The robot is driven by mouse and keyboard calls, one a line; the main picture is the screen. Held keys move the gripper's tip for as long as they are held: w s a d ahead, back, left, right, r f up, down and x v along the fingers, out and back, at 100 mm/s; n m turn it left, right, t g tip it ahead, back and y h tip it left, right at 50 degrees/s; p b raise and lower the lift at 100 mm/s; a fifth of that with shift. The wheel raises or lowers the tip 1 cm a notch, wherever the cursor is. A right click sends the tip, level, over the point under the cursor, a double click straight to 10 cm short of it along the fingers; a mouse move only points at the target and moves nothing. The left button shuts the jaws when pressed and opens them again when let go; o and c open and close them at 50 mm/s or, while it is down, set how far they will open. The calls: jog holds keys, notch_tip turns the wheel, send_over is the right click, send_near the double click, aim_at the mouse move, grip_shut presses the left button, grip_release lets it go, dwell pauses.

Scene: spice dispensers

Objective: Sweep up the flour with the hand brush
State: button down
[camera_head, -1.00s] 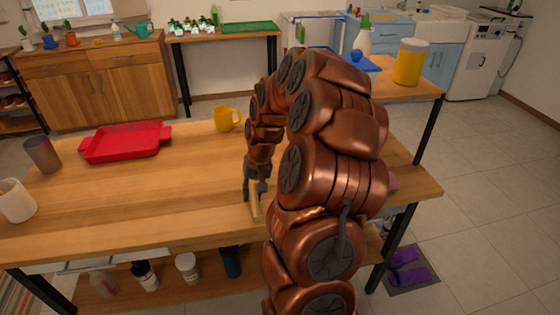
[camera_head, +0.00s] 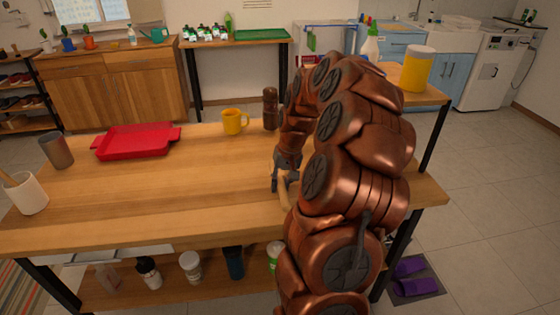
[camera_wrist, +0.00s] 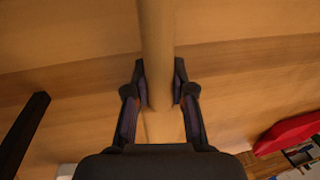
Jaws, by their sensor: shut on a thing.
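My gripper (camera_head: 284,180) is low over the right half of the wooden table (camera_head: 130,205), partly covered by my arm. It is shut on a pale wooden handle, seen as the hand brush (camera_head: 285,200). In the wrist view, the two dark fingers of my gripper (camera_wrist: 159,90) clasp the sides of the brush handle (camera_wrist: 157,45), which runs up out of the picture. The bristles are not visible. I cannot make out any flour in either view; my arm hides the right part of the table.
A yellow mug (camera_head: 233,122) and a dark brown mill (camera_head: 270,110) stand at the back edge. A red tray (camera_head: 135,143), a grey cup (camera_head: 57,150) and a white crock (camera_head: 27,195) are at the left. The table's middle is clear.

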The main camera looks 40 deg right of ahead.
jog(key=shift+s+d+r, duration=0.15)
jog(key=shift+r, duration=0.65)
jog(key=shift+r+p, duration=0.45)
jog(key=shift+r, duration=1.55)
